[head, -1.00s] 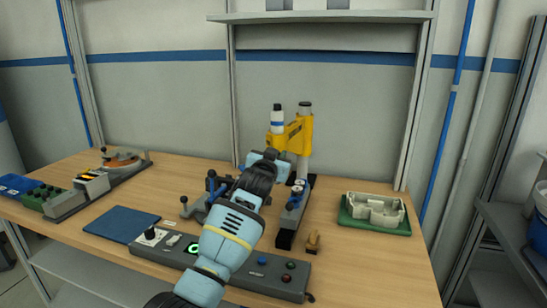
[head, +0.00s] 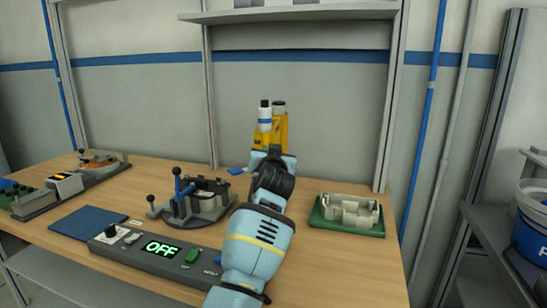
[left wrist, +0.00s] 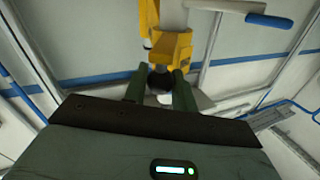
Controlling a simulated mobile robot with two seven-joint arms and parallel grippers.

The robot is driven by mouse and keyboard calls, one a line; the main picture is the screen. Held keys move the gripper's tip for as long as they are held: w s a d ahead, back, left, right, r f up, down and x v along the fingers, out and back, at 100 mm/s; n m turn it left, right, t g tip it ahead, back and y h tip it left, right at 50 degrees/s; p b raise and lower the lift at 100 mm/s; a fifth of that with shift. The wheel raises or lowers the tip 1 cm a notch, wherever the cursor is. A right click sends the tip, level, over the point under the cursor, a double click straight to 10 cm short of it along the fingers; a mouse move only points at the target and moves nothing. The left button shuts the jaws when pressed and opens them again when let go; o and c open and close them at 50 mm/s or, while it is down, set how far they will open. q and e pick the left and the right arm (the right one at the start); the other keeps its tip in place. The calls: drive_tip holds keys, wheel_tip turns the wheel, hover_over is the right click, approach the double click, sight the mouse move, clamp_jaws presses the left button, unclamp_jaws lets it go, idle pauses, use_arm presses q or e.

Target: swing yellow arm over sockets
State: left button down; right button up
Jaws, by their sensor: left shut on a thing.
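The yellow arm (head: 279,128) stands at the back of the table on a grey post, with a white and black cylinder (head: 264,114) at its front end. In the left wrist view the yellow arm (left wrist: 170,45) hangs right above my fingers. My left gripper (left wrist: 159,86) is shut on a dark round knob (left wrist: 160,78) below the yellow arm. In the head view my left gripper (head: 272,158) is just below the yellow arm, its fingers hidden. My arm covers the yellow arm's base and any sockets there. My right gripper is not in view.
A grey clamp fixture (head: 200,203) stands left of my arm. A control box (head: 133,250) reading OFF lies in front. A green tray (head: 340,228) with a pale casting is at the right. A blue mat (head: 88,222) lies at the left.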

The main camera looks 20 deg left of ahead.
use_arm(q)
drive_tip(key=shift+w+d, duration=0.1)
drive_tip(key=shift+d, duration=0.15)
drive_tip(key=c, duration=1.6)
unclamp_jaws()
drive_tip(key=o, duration=0.4)
drive_tip(key=shift+w+d, duration=0.1)
drive_tip(key=shift+d, duration=0.1)
drive_tip(key=shift+a, duration=0.1)
drive_tip(key=shift+s, duration=0.2)
drive_tip(key=shift+v, duration=3.8)
drive_tip(key=shift+f, duration=0.1)
